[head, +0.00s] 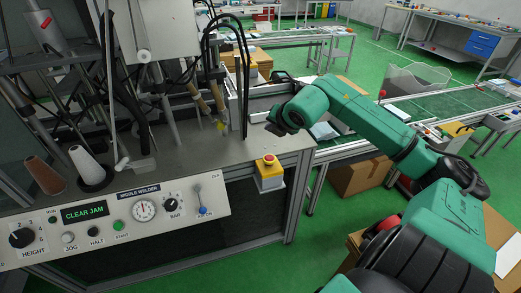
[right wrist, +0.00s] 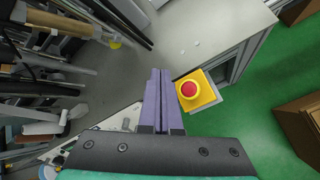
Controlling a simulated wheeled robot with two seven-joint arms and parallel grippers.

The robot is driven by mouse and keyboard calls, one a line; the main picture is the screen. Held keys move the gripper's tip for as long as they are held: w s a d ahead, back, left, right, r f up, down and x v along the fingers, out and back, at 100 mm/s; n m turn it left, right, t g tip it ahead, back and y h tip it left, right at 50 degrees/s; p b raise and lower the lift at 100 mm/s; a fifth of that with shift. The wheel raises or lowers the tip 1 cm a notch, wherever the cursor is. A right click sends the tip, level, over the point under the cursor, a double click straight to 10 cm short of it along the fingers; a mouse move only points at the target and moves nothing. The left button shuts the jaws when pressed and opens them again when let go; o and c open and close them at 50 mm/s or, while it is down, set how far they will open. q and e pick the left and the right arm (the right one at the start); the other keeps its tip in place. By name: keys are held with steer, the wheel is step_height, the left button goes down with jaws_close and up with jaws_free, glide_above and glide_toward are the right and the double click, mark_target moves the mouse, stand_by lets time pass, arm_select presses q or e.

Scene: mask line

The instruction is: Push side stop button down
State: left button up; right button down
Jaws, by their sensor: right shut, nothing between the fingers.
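The side stop button is a red cap (head: 269,159) on a yellow box (head: 270,179), mounted at the right front corner of the machine table. In the right wrist view the red button (right wrist: 189,89) sits on its yellow box (right wrist: 204,98), just right of the finger pair. My right gripper (head: 277,128) is above and slightly behind the button in the head view. Its purple fingers (right wrist: 160,100) are shut together with nothing between them. The fingers appear apart from the button; the exact height gap is hard to tell. My left gripper is not in view.
The control panel (head: 122,221) with knobs and a CLEAR JAM display fills the table's left front. Rods and thread cones (head: 90,167) stand on the table. The tabletop (head: 200,160) behind the button is clear. A cardboard box (head: 360,178) lies on the green floor at right.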

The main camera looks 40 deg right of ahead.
steer(key=b, duration=0.1)
glide_above(270, 160)
step_height(270, 160, down, 4)
steer(key=shift+r, duration=0.15)
step_height(270, 160, down, 5)
steer(key=b, duration=0.3)
steer(key=shift+d, duration=0.1)
steer(key=shift+f+b, duration=0.2)
steer(key=shift+b, duration=0.25)
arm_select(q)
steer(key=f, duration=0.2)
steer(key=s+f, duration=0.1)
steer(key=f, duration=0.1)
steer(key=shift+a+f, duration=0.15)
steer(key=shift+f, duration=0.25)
arm_select(e)
steer(key=shift+r, duration=0.15)
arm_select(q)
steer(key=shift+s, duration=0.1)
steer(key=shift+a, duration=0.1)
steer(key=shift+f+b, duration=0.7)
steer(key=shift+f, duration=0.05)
arm_select(e)
steer(key=shift+f, duration=0.45)
